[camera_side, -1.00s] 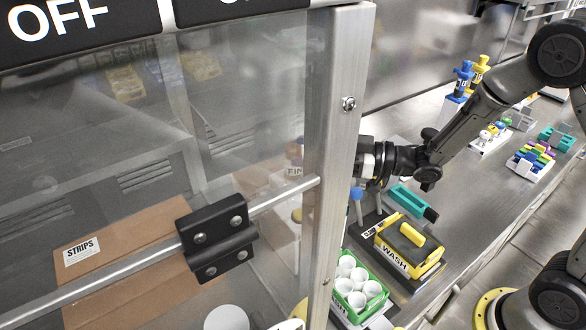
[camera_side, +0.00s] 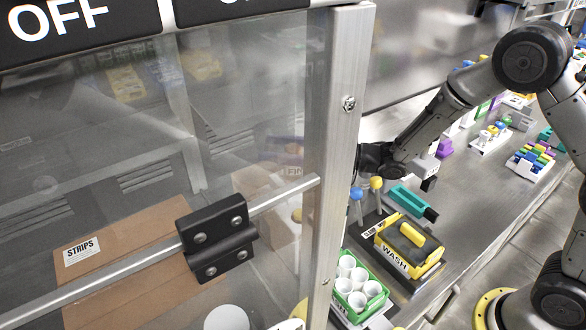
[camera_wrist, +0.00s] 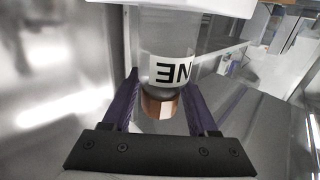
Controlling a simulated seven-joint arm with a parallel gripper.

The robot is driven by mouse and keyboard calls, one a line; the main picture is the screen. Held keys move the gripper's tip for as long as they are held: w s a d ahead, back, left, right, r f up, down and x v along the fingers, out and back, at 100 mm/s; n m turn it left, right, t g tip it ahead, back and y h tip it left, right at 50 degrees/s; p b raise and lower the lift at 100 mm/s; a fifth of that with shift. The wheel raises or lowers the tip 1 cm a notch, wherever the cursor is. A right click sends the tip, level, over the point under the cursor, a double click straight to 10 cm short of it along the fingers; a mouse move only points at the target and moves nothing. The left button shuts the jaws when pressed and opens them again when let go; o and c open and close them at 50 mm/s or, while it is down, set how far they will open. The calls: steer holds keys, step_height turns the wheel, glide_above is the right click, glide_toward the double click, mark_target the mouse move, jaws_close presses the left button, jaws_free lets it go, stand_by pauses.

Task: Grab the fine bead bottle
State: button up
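The fine bead bottle (camera_wrist: 165,45) is clear, with a white label and a copper-coloured cap. In the wrist view its label (camera_wrist: 174,71) shows "NE" upside down, and the cap (camera_wrist: 160,103) points towards my palm. My gripper (camera_wrist: 161,82) has one dark purple finger on each side of the cap. Narrow gaps show between the fingers and the cap, so it looks open around it. In the side view the bottle's label (camera_side: 293,171) shows faintly through the clear panel. My fingers (camera_side: 285,147) are dim there by the bottle's top, and the metal post hides part of my wrist.
The metal post (camera_side: 339,130) and clear panel (camera_side: 110,130) of an enclosure stand close by. A cardboard STRIPS box (camera_side: 130,255) is inside. The yellow WASH container (camera_side: 408,245), green crate of white cups (camera_side: 345,310) and teal holder (camera_side: 410,200) stand on the bench.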

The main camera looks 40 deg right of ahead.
jaws_close()
stand_by(0.4)
